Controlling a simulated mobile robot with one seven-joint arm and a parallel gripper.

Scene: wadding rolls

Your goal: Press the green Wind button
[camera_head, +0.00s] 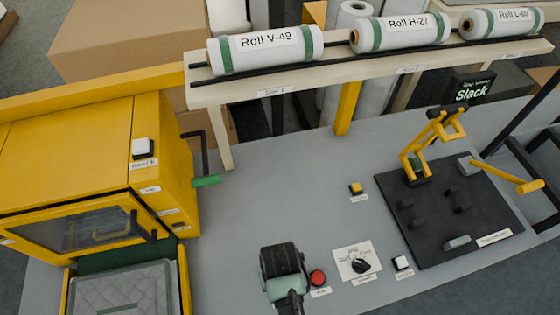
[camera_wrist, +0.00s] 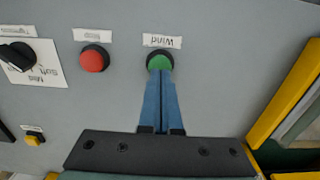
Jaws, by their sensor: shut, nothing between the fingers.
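The green Wind button (camera_wrist: 160,61) shows in the wrist view, with an upside-down "Wind" label (camera_wrist: 162,41) beyond it. My gripper (camera_wrist: 160,76) has its two blue fingers shut together and empty. Its fingertips overlap the near edge of the green button in the wrist view; I cannot tell whether they touch it or are just above. In the head view my gripper (camera_head: 283,262) is over the front of the grey table and hides the green button and the fingertips.
A red button (camera_head: 318,277) is right beside my gripper. A dial on a white plate (camera_head: 353,262), a white button (camera_head: 401,263) and a yellow button (camera_head: 356,188) are further right. A yellow machine (camera_head: 80,190) stands left. Labelled rolls (camera_head: 265,50) lie on a rack behind.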

